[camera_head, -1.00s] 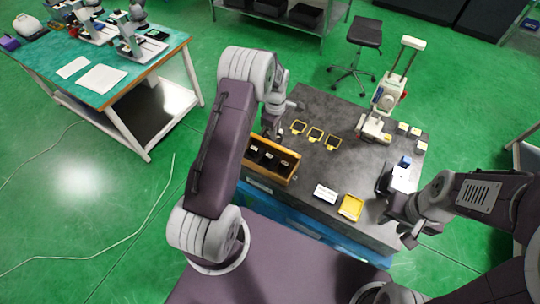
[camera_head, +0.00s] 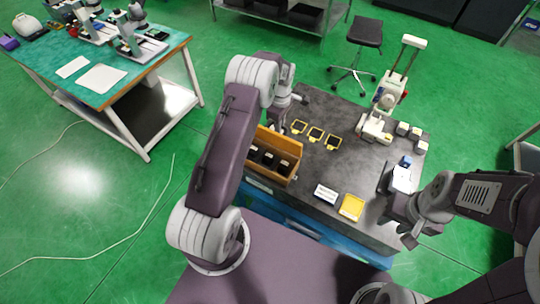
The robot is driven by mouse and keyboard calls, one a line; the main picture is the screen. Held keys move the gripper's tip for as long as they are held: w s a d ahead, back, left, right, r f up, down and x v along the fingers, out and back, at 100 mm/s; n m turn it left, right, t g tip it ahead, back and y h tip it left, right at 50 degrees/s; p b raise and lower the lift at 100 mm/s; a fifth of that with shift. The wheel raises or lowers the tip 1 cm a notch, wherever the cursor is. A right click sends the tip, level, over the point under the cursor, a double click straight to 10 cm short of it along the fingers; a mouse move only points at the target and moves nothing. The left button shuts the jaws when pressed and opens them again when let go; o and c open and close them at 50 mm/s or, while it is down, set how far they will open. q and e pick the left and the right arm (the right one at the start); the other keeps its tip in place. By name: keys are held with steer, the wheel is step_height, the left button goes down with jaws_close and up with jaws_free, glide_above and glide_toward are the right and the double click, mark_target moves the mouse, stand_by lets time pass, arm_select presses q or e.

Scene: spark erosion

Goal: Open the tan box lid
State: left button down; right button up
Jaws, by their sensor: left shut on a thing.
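The tan box (camera_head: 271,177) stands at the left front edge of the dark workbench. Its inside shows, with dark compartments holding dark pieces with pale labels. A tan panel, the lid (camera_head: 285,143), stands raised along its far side. My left gripper (camera_head: 271,119) is at the far left end of the lid, shut on it; my arm partly hides the fingertips and the box's left end. My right gripper (camera_head: 402,214) is at the bench's right front, away from the box; its finger opening does not show clearly.
Several yellow-edged frames (camera_head: 316,134) lie behind the box. A white label card (camera_head: 326,193) and a yellow tray (camera_head: 351,207) lie to its right. A white instrument (camera_head: 378,125), small pale blocks (camera_head: 415,132) and a blue-and-white device (camera_head: 401,178) stand further right.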

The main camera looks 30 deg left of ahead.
arm_select(q)
steer(key=shift+w+f+b, duration=0.2)
steer(key=shift+w, duration=0.3)
steer(key=shift+w+f+b, duration=0.2)
steer(key=shift+w, duration=0.25)
steer(key=shift+w+d+f+b, duration=0.1)
steer(key=shift+w+f+b, duration=0.5)
steer(key=shift+w, duration=0.2)
steer(key=c, duration=1.6)
jaws_free()
steer(key=shift+r, duration=0.1)
steer(key=shift+o, duration=0.2)
